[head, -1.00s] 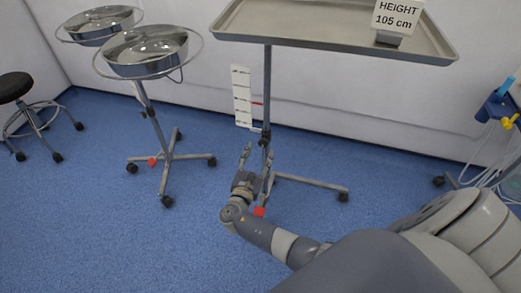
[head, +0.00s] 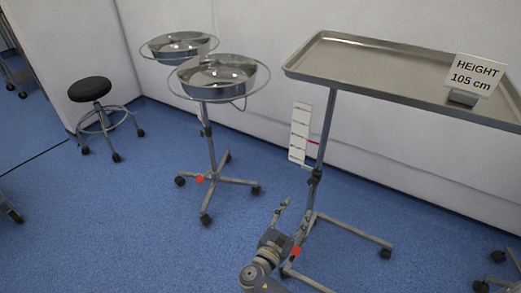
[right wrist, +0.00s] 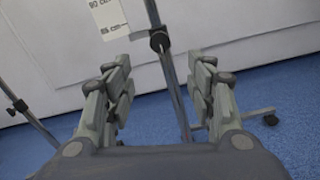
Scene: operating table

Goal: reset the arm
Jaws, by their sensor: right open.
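My right gripper (head: 293,214) is low in the head view, in front of the stand of the steel instrument tray (head: 385,82). It is open and empty. In the right wrist view its two fingers (right wrist: 160,75) are spread apart, with the tray stand's pole (right wrist: 172,80) seen between them in the background. No finger appears to close on the pole. My left gripper is not in view.
A sign reading "HEIGHT 105 cm" (head: 476,76) stands on the tray. Left of it are two steel basins on stands, the nearer basin (head: 218,76) and the farther one (head: 180,45). A black stool (head: 90,89) is farther left. Blue floor (head: 110,230) is clear at front left.

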